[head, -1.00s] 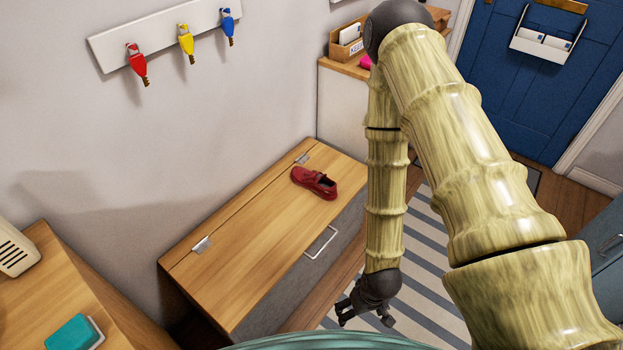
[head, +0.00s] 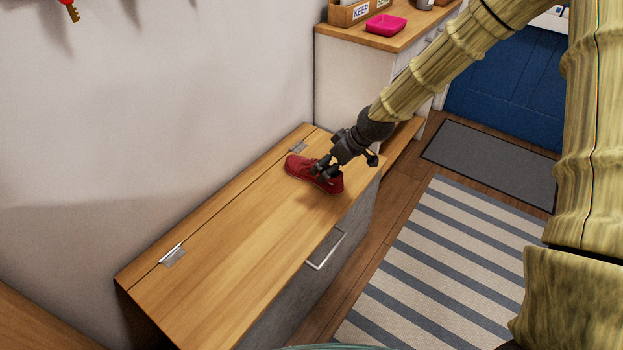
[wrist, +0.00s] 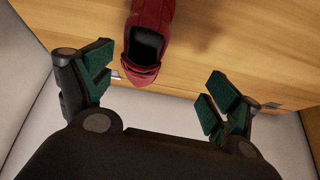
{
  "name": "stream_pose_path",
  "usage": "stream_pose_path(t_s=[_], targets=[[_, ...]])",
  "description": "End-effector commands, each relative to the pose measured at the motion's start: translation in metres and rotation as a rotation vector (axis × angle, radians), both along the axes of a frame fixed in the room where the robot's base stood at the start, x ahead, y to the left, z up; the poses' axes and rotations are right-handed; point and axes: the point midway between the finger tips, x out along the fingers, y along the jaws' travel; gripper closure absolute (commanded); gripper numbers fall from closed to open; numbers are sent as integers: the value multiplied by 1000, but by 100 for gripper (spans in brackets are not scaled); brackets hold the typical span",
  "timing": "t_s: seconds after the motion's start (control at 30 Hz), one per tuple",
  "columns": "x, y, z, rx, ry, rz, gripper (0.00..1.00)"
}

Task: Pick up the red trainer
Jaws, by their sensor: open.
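The red trainer (head: 301,167) lies on the wooden lid of the bench (head: 235,230), near its far end. My gripper (head: 323,168) is over the trainer's heel end in the head view and partly hides it. In the wrist view the trainer (wrist: 149,35) is at the top centre, its dark opening facing me. My gripper (wrist: 157,92) is open there, its green-padded fingers wide apart with nothing between the tips. The trainer lies beyond the fingertips, closer to the left finger. I cannot tell if they touch.
The wall is along the bench's left side. A metal handle (head: 325,250) is on the bench front. A striped rug (head: 440,270) covers open floor at right.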

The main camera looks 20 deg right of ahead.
Motion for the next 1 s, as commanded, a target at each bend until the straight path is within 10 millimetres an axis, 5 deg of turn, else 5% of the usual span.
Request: stream_pose_path(t_s=[0.37,1.0], targets=[[24,-7,5,-15,-51,49,10],[48,11,-49,-14,-49,46,10]])
